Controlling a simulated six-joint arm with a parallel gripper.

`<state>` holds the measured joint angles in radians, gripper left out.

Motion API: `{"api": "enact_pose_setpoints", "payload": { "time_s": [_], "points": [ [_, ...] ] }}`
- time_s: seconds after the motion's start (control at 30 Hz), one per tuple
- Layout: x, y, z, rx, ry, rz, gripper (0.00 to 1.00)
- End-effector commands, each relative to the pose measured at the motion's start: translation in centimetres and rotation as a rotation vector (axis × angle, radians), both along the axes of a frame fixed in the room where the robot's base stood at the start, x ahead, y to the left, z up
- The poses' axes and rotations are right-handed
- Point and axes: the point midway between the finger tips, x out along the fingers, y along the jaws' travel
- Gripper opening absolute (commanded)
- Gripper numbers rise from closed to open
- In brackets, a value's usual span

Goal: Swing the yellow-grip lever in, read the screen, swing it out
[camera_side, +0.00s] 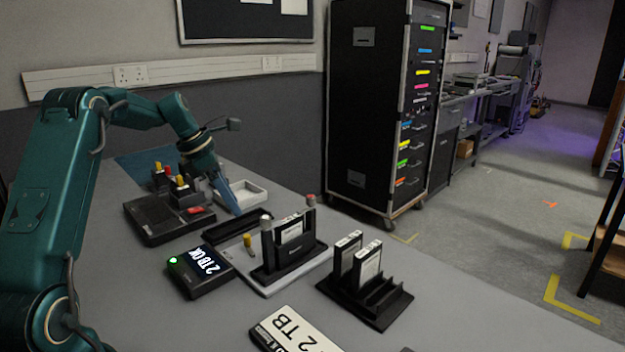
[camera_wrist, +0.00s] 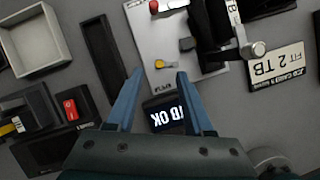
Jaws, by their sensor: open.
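The yellow-grip lever (camera_side: 248,242) stands at the left end of the pale dock plate (camera_side: 281,287); in the wrist view its yellow grip (camera_wrist: 160,64) shows near a dark grey part. A black dock (camera_side: 290,256) on the plate holds a drive upright. The screen box (camera_side: 205,270) reads "2 TB OK" with a green light; in the wrist view the screen (camera_wrist: 168,117) is partly hidden by my right finger. My gripper (camera_side: 237,212) is open and empty, above and behind the lever. In the wrist view the yellow grip appears between my fingertips (camera_wrist: 159,72).
A rack (camera_side: 370,300) with two drives stands at the right. A "FIT 2 TB" card (camera_side: 300,333) lies in front. A switch box (camera_side: 168,218), a narrow black tray (camera_side: 232,229) and a white tray (camera_side: 246,194) lie left and behind. A red knob (camera_side: 310,200) and grey knob (camera_side: 265,221) rise by the dock.

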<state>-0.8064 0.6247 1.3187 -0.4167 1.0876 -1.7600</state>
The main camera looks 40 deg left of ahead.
Motion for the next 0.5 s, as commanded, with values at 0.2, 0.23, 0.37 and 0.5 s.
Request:
{"api": "enact_pose_setpoints", "payload": {
  "time_s": [0.2, 0.23, 0.37, 0.5],
  "points": [
    [0.0, -0.1, -4.4, -0.004, 0.004, -0.001, 0.52],
    [0.1, -0.1, -4.7, -0.003, 0.003, -0.001, 0.52],
    [0.5, -0.4, -6.0, -0.003, 0.004, -0.003, 0.52],
    [1.2, -0.6, -7.7, -0.002, 0.003, -0.002, 0.52]
  ]
}}
